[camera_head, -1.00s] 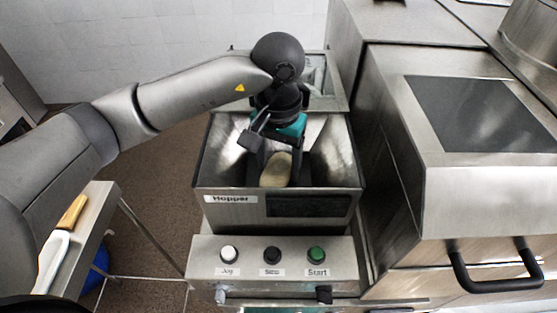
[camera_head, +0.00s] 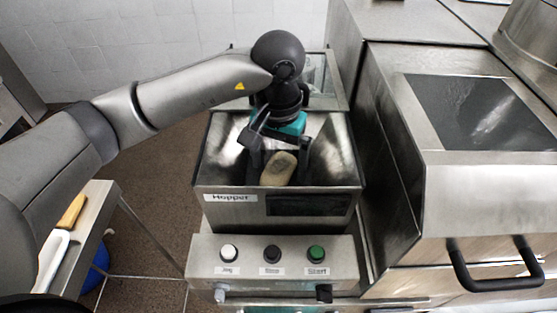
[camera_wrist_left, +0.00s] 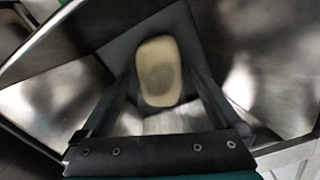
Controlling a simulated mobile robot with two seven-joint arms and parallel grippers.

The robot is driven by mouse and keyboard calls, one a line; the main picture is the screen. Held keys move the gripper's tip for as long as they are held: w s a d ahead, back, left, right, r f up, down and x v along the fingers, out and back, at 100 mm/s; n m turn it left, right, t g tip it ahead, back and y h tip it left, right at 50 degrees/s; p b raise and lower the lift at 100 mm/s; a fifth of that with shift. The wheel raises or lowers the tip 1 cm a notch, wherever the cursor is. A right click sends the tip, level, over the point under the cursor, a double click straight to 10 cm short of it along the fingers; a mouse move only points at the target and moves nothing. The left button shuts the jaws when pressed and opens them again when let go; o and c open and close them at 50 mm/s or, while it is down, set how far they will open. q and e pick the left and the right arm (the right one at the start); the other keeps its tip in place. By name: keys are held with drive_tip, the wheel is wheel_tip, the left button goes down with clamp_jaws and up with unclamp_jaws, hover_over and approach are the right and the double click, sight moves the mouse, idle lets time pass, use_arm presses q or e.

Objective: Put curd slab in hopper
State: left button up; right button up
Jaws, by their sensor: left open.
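The curd slab (camera_head: 279,168) is a pale yellow rounded block inside the steel hopper (camera_head: 230,197), low between its sloping walls. My left gripper (camera_head: 277,172) reaches down into the hopper, with its dark fingers spread on both sides of the slab. In the left wrist view the slab (camera_wrist_left: 158,72) shows between and beyond the open fingers (camera_wrist_left: 160,85), with gaps on both sides. Whether the slab rests on the hopper floor is hard to tell. My right gripper is not in view.
A control panel (camera_head: 272,272) with several buttons is at the hopper's front. A steel machine (camera_head: 470,200) with a black handle stands close on the right. A small side table (camera_head: 88,230) with a wooden-handled tool is at the left.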

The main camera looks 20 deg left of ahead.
sight(279, 167)
use_arm(q)
wheel_tip(279, 167, up, 12)
drive_tip(key=b, duration=0.1)
drive_tip(key=shift+b, duration=0.35)
